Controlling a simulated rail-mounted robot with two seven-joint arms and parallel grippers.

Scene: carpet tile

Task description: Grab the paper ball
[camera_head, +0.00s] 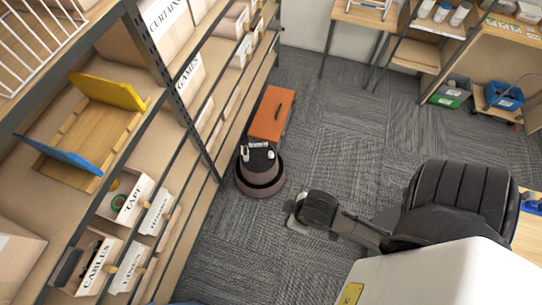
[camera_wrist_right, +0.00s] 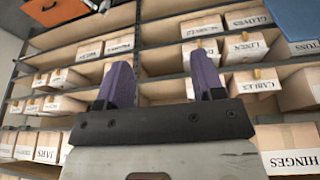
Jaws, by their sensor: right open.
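I cannot make out a paper ball in either view. My right gripper (camera_wrist_right: 162,75) shows in the right wrist view with its two purple fingers apart and nothing between them. Beyond the fingers are shelves of labelled boxes. In the head view I cannot make out the fingers of either gripper. My left gripper is not in view.
Shelving (camera_head: 160,95) with labelled bins lines the left side. An orange box (camera_head: 271,113) stands on the grey carpet beside a round dark device (camera_head: 260,175). Green (camera_head: 449,93) and blue (camera_head: 505,97) bins are at the back right.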

